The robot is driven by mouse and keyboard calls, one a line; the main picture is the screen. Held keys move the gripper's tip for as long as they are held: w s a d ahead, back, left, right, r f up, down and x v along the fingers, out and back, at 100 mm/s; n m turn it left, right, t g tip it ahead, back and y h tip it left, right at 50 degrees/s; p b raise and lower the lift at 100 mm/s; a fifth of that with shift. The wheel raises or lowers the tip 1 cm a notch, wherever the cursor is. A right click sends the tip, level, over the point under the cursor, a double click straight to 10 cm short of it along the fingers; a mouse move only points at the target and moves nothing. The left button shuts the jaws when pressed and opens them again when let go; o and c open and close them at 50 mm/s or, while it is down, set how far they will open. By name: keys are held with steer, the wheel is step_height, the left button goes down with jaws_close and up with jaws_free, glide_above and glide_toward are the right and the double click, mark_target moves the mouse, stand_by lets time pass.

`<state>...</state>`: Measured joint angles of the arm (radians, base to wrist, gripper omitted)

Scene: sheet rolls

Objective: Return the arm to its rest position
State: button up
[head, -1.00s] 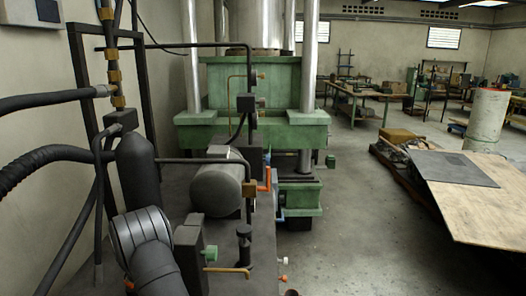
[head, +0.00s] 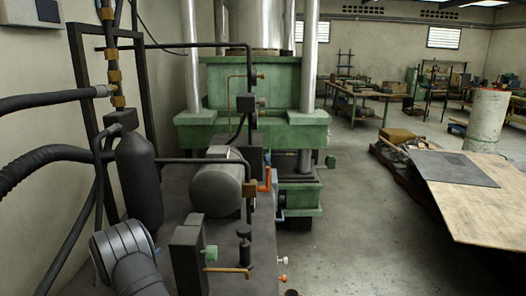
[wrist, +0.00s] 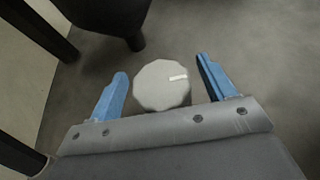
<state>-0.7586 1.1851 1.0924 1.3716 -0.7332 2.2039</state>
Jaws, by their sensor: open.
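My gripper (wrist: 162,66) shows in the wrist view with its two blue fingers spread apart. A pale, round, many-sided end face (wrist: 160,88) with a short white mark shows between the fingers. Gaps show on both sides of it, so the fingers do not close on it. I cannot tell whether it is a sheet roll, or how far it lies beyond the fingers. In the head view my gripper is out of sight.
Dark pipes and a black tank (head: 138,180) stand near my arm link at the left. A green machine (head: 255,85) stands behind. A wooden board (head: 475,210) lies at the right, with a pale upright cylinder (head: 487,120) behind it. The floor between is open.

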steer(key=shift+m+g+h, duration=0.3)
steer(key=shift+m+h, duration=0.8)
steer(key=shift+h, duration=0.2)
steer(key=shift+o, duration=0.4)
